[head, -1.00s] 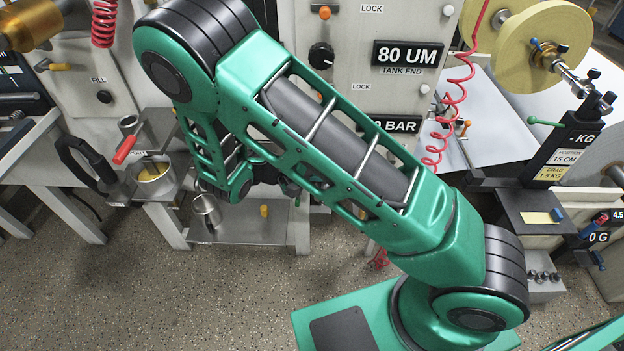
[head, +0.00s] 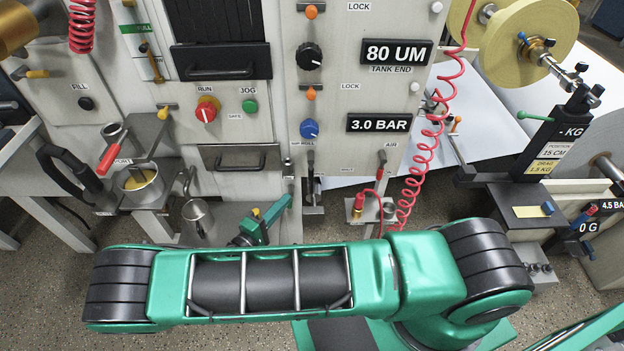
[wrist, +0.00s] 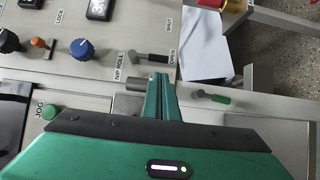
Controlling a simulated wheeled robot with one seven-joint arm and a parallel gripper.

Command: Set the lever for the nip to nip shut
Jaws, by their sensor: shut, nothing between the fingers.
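The nip roll lever (head: 311,182) is on the machine's front panel, below the NIP ROLL label. In the wrist view the dark-handled lever (wrist: 150,57) lies between the NIP ROLL label and the OPEN label, with the SHUT label farther up the picture. My gripper (wrist: 159,76) is shut and empty, its green fingertips just below the lever in that view. I cannot tell whether they touch it. In the head view my gripper (head: 289,198) is just left of the lever, with its body partly hidden behind my arm.
A blue knob (head: 309,129) and an orange toggle (head: 311,93) sit above the lever. A red coiled hose (head: 425,150) hangs to the right. A green-handled lever (wrist: 213,97) lies right of my fingers in the wrist view. A metal cup (head: 197,214) stands at left.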

